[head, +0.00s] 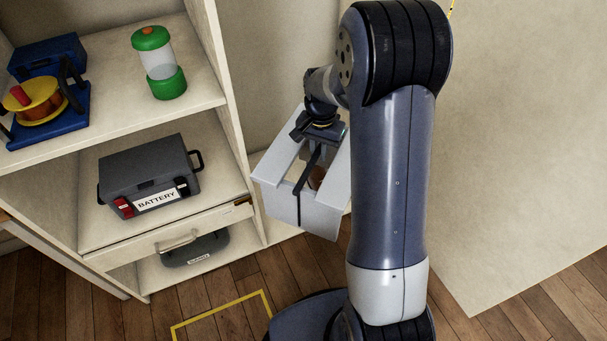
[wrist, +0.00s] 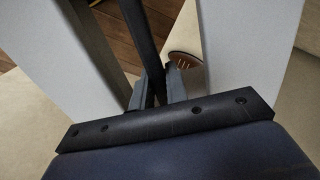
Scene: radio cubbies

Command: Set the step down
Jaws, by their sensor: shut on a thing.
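The step (head: 305,208) is a pale grey, box-like piece with an open slot in its top and a dark bar along the slot. It hangs from my gripper (head: 320,140), in front of the shelf's right side. In the wrist view my gripper (wrist: 158,90) is shut on the dark bar, with pale step panels (wrist: 245,60) on both sides. The step looks raised off the floor, slightly tilted. Its underside is hidden. A yellow outline (head: 225,318) marks the wood floor, lower and to the left of the step; my base hides part of it.
A shelf unit (head: 237,110) stands at left, holding a blue reel device (head: 45,95), a green lantern (head: 160,62), a grey battery box (head: 150,175) and, at the bottom, a grey case (head: 195,247). A pale panel (head: 520,150) is at right.

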